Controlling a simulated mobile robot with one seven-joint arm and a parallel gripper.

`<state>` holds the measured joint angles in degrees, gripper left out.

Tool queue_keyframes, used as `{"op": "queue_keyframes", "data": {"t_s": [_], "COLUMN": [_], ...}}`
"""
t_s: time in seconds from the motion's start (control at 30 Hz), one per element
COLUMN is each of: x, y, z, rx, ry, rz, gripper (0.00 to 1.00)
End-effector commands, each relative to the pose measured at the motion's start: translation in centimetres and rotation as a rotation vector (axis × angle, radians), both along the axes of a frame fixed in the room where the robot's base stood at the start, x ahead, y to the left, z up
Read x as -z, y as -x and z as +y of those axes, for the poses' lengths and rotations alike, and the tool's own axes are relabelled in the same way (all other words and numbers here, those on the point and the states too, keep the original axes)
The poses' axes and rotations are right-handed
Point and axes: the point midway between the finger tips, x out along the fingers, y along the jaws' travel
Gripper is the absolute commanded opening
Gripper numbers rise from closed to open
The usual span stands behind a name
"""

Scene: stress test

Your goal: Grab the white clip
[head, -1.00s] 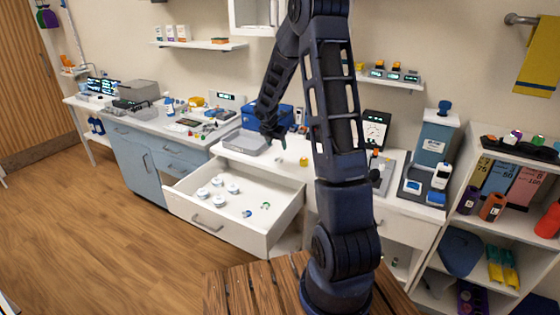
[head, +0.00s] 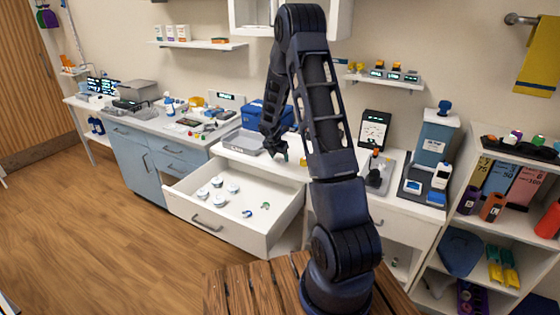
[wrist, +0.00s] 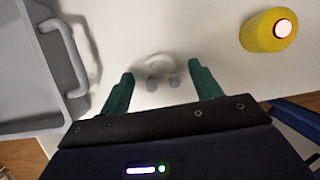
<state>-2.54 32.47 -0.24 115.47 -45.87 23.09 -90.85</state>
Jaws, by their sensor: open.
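The white clip (wrist: 159,64) lies on the white counter top in the wrist view. It is a pale curved arc with two grey ends toward me. My gripper (wrist: 160,78) is open, with one green finger on each side of the clip's line, and nothing is held. The grey ends show between the fingertips; I cannot tell how high the fingers are above the counter. In the head view my gripper (head: 281,155) hangs over the counter just behind the open drawer, and I cannot make out the clip there.
A grey tray (wrist: 30,125) with a handle stands left of the clip. A yellow button housing (wrist: 258,36) with a red-rimmed white top stands at the right. Below, the open drawer (head: 229,235) holds several white round items. The counter around the clip is bare.

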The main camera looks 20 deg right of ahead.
Motion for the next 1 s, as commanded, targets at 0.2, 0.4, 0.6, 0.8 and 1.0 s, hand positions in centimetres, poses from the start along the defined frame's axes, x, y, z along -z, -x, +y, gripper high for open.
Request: {"op": "queue_keyframes", "data": {"t_s": [0.2,0.4,0.6,0.8,1.0], "x": [-0.1,-0.1,-0.1,-0.6,-3.5], "y": [0.0,0.0,0.0,0.0,0.0], "z": [0.0,0.0,0.0,-0.1,-0.2], "rx": [0.001,0.001,0.001,0.002,0.004], "ry": [0.0,0.0,0.0,0.0,0.0], "rz": [0.0,0.0,0.0,-0.001,-0.004], "gripper": [0.48,0.16,0.16,0.16,0.16]}}
